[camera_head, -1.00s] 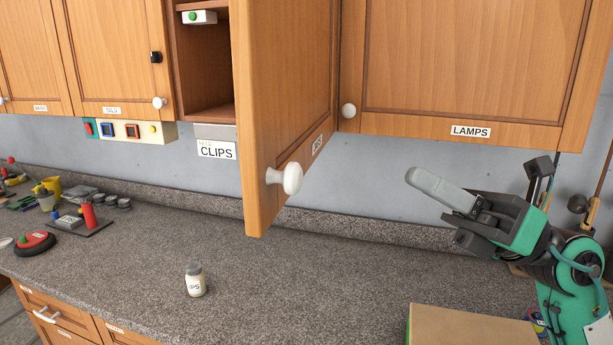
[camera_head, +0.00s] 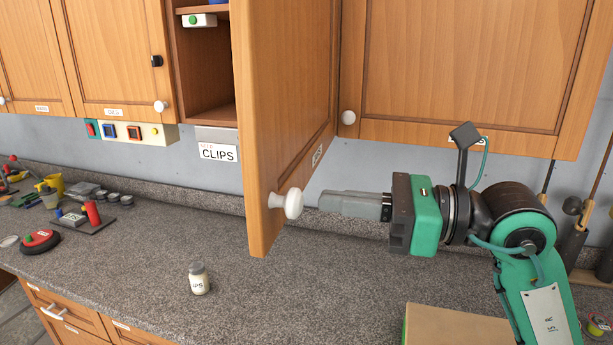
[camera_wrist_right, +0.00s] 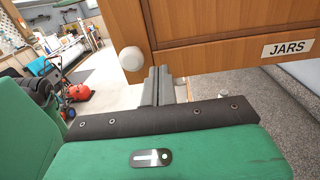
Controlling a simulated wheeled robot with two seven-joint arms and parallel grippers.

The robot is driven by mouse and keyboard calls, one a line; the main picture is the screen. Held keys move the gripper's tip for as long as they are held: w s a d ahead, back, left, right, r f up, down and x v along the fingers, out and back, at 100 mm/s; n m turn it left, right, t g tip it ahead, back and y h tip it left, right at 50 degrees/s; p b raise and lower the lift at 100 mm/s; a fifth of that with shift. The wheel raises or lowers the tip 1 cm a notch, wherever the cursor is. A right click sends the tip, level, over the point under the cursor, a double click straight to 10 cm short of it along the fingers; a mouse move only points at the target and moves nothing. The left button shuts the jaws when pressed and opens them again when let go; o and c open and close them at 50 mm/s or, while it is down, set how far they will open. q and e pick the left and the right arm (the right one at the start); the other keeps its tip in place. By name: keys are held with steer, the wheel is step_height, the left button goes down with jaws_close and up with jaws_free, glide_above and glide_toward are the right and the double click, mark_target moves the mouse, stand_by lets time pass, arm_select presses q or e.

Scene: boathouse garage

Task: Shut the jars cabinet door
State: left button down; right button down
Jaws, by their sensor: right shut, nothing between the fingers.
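The jars cabinet door (camera_head: 284,110) is a wooden door standing open, swung out toward me, with a white round knob (camera_head: 293,203) near its lower free corner. In the right wrist view the door (camera_wrist_right: 230,22) carries a JARS label (camera_wrist_right: 288,48), and the knob (camera_wrist_right: 131,58) is just left of the fingers. My right gripper (camera_head: 322,201) is shut and empty, its fingertips pointing left at the door close to the knob. I cannot tell whether they touch the door. The wrist view shows the shut fingers (camera_wrist_right: 157,86) near the door's lower edge. My left gripper is not in view.
The open shelf (camera_head: 205,60) is left of the door. The lamps cabinet door (camera_head: 460,70) is closed on the right. A small jar (camera_head: 198,279) stands on the grey counter (camera_head: 130,270) below. A cardboard box (camera_head: 455,325) is below my right arm.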

mark_target(282, 193)
steer(key=p+x, duration=0.2)
steer(key=x, duration=0.2)
steer(key=shift+r, duration=0.1)
steer(key=shift+w+a, duration=0.1)
steer(key=shift+a, duration=0.2)
steer(key=shift+w, duration=0.1)
